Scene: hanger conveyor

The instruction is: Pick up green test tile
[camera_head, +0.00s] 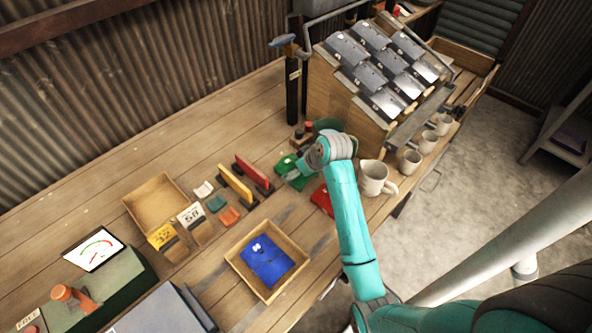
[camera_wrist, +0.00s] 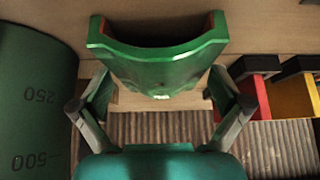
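A green piece with a white mark, which I take as the green test tile (camera_head: 286,164), lies on the wooden bench under the end of my arm. In the wrist view the green piece (camera_wrist: 158,68) is at upper middle, with a notched, curved edge. My gripper (camera_wrist: 160,95) has its two fingers spread to either side of the near part of the piece. Contact between the fingers and the piece cannot be told. In the head view my gripper (camera_head: 296,180) partly covers the green piece.
Upright red (camera_head: 252,172) and yellow (camera_head: 235,185) pieces stand left of my gripper. A red piece (camera_head: 321,200) lies close by. A green measuring cylinder (camera_wrist: 36,105) is near in the wrist view. A white jug (camera_head: 374,178) stands right. A wooden tray (camera_head: 236,262) holds blue pieces.

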